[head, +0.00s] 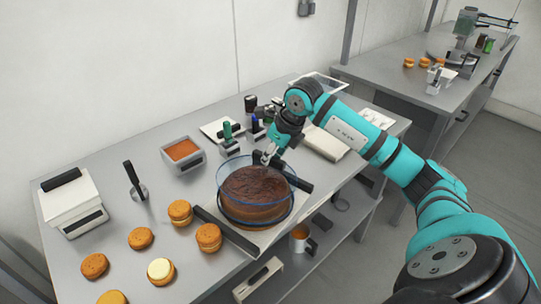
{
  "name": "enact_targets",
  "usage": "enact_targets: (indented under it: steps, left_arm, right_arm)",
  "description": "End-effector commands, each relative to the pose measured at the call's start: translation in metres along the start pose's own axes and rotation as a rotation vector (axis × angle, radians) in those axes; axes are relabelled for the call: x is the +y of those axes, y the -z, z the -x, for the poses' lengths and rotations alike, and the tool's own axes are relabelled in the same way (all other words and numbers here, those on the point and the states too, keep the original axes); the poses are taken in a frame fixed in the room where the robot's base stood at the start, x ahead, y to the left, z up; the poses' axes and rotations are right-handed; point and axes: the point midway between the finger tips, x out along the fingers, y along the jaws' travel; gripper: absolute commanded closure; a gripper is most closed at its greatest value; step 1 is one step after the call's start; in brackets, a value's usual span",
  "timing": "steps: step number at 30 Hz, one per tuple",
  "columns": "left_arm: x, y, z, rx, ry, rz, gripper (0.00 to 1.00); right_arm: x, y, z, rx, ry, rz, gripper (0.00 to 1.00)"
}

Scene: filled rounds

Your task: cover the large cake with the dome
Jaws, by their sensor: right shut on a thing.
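The large brown cake (256,190) sits on a pale board (262,239) with dark bar handles at two sides, near the table's front edge. The clear dome (220,173), with bluish edges, surrounds the cake in the picture, and the cake shows through it. A dark ring shows low around the cake. I cannot tell whether the dome rests on the board or hangs slightly above it. My right gripper (266,157) is shut on the dome at its upper back part. My left gripper is out of view.
Several small round cakes (141,238) lie on the table (120,205) at the left. A brown-filled container (183,155), a white box (70,202) and small bottles (256,128) stand behind. An orange mug (299,236) is on the lower shelf.

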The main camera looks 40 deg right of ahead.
Motion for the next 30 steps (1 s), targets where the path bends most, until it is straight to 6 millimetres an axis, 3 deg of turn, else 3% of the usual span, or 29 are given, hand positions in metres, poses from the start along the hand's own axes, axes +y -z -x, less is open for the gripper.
enact_targets:
  steps: [7,8,13,19,24,30]
  left_arm:
    - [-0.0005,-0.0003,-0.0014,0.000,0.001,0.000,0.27]
    - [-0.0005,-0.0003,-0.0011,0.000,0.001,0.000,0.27]
    - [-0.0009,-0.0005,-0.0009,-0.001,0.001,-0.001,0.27]
    - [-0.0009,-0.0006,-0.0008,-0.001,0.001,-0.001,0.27]
    - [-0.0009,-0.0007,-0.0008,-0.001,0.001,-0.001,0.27]
    - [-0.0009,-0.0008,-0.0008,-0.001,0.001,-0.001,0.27]
  right_arm:
    - [-0.0011,0.0013,-0.0018,0.002,0.003,-0.001,1.00]
    - [-0.0011,0.0012,-0.0015,0.002,0.003,-0.001,0.78]
    - [-0.0008,0.0010,-0.0012,0.002,0.002,-0.001,0.56]
    - [-0.0004,0.0006,-0.0008,0.001,0.001,-0.001,0.53]
    - [-0.0002,0.0006,-0.0009,0.001,0.001,0.000,0.31]
    - [-0.0001,0.0005,-0.0008,0.001,0.000,0.000,0.30]
